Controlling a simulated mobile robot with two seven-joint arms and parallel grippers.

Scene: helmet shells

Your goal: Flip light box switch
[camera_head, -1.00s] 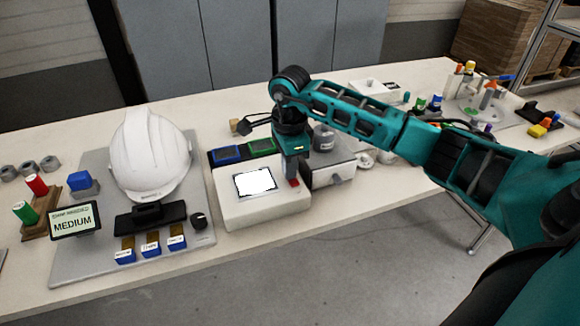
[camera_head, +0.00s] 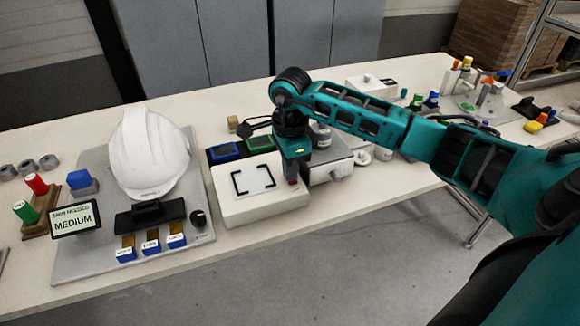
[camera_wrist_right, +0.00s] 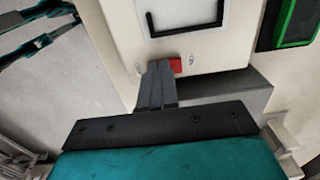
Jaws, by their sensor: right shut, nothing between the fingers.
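The light box (camera_head: 262,207) is a low white box on the table, left of centre in the head view. Its top panel (camera_head: 253,181) is unlit and shows black corner marks; part of it also shows at the top of the right wrist view (camera_wrist_right: 185,14). A small red switch (camera_wrist_right: 175,65) sits near the box's edge. My right gripper (camera_wrist_right: 158,68) is shut and empty, pointing down with its fingertips right beside the red switch. I cannot tell whether they touch it. My left gripper is out of view.
A white helmet (camera_head: 148,155) on a grey board (camera_head: 85,255) stands left of the light box. A grey box (camera_head: 335,165) is close on its right, and blue and green framed pads (camera_head: 224,151) lie behind it. The table front right is clear.

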